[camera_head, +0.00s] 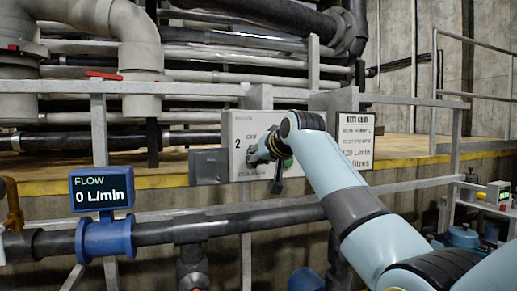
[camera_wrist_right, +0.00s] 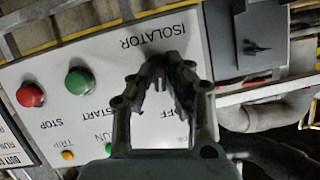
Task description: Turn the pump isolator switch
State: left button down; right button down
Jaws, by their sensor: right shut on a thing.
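The white pump panel (camera_head: 240,125), marked 2, is on the railing in the middle of the head view. It fills much of the right wrist view (camera_wrist_right: 130,60), where the word ISOLATOR shows beside my fingers and OFF shows near them. My right gripper (camera_head: 262,156) is at the panel face. In the wrist view its fingertips (camera_wrist_right: 166,72) are shut on the isolator switch (camera_wrist_right: 160,82), which is mostly hidden between them. The switch's exact angle cannot be told. My left gripper is not in view.
A red STOP button (camera_wrist_right: 30,94) and a green START button (camera_wrist_right: 79,82) stand on the same panel. A grey box (camera_head: 208,168) adjoins the panel's left side. The blue flow meter (camera_head: 101,190) reads 0 L/min. A rail and a dark pipe run below.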

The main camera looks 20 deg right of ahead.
jog(key=shift+a+n+h+p, duration=0.1)
jog(key=shift+n+h+p, duration=0.5)
jog(key=shift+n+p, duration=0.15)
jog(key=c, duration=1.3)
grip_release()
jog(key=shift+w, duration=0.1)
jog(key=shift+c, duration=0.2)
jog(key=v, duration=1.2)
jog(key=shift+f, duration=0.15)
